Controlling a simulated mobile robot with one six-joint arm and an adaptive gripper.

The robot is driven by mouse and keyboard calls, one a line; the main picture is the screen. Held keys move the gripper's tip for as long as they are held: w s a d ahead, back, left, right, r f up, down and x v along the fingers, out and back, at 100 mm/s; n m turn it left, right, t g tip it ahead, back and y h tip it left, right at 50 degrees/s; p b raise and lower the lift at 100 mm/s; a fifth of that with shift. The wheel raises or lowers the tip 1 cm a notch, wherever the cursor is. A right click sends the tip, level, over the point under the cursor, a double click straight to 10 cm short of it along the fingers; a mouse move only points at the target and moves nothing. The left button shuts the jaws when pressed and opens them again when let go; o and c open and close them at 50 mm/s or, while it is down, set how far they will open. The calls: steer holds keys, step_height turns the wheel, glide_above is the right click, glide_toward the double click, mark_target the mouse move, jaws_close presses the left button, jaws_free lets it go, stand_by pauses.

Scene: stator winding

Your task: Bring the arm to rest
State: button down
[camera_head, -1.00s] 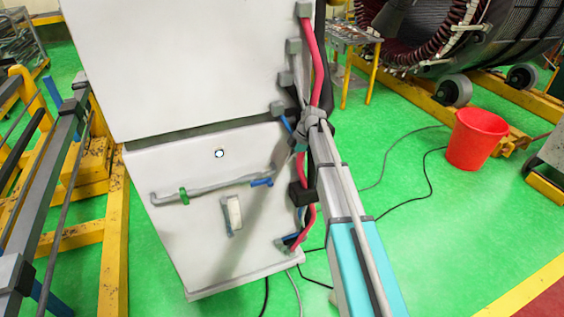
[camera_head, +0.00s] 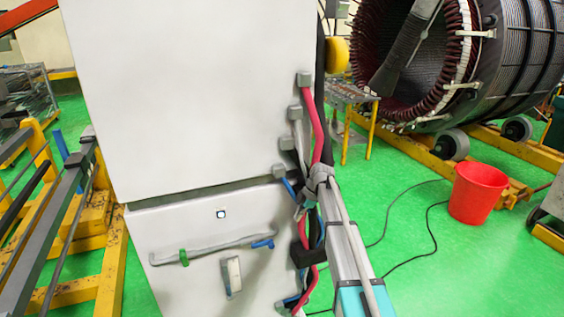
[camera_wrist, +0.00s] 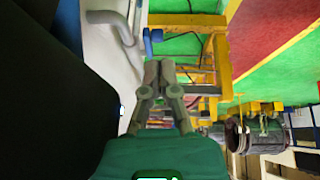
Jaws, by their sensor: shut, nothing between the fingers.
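My gripper (camera_wrist: 159,72) shows in the wrist view, with its two dark fingers together and nothing between them. It points toward the top of that picture. Yellow frame parts (camera_wrist: 222,68) lie beyond the fingers, and I see no object touching the fingertips. In the head view I cannot make out my gripper.
A large stator (camera_head: 500,65) rests on a yellow cradle (camera_head: 475,172) at the upper right. A red bucket (camera_head: 478,193) stands on the green floor, with dark cables (camera_head: 431,225) nearby. A yellow frame (camera_head: 112,260) is at the left. A small table (camera_head: 350,94) stands before the stator.

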steer(key=s+d+f+m+h+b, duration=0.1)
steer(key=s+d+f+m+b, duration=0.1)
steer(key=s+m, duration=0.5)
steer(key=s+d+f+m+h+b, duration=0.2)
steer(key=s+f+m+b, duration=0.2)
steer(key=s, duration=0.9)
steer(key=s+d+f+m+t+h+b, duration=0.1)
steer(key=s+f+m, duration=0.4)
steer(key=s+m, duration=0.5)
steer(key=shift+s+d+f+m+h+b, duration=0.15)
steer(key=shift+s+d+m+h+b, duration=0.3)
steer(key=shift+b, duration=0.75)
steer(key=shift+w+a, duration=0.1)
steer(key=shift+w, duration=0.1)
